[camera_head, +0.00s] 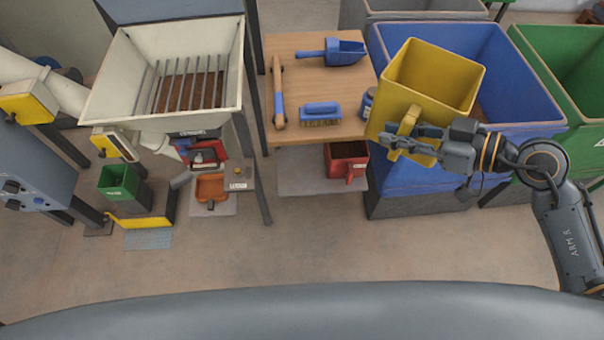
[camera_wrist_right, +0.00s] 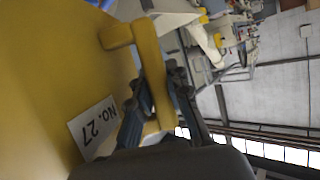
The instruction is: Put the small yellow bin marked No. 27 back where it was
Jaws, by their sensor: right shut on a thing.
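The small yellow bin (camera_head: 437,78) is held up in front of the large blue bin, its open top facing up and slightly tilted. My right gripper (camera_head: 392,141) is shut on the bin's yellow handle, which also shows between the fingers in the right wrist view (camera_wrist_right: 155,75). The inside of the yellow bin looks empty. My left gripper is not in view.
A large blue bin (camera_head: 510,65) stands behind the yellow one, with a green bin (camera_head: 570,60) to its right. A wooden table (camera_head: 300,65) to the left holds a blue scoop (camera_head: 345,50), a brush (camera_head: 320,112) and a wooden-handled tool (camera_head: 278,95). A red bin (camera_head: 346,160) sits below. The floor in front is clear.

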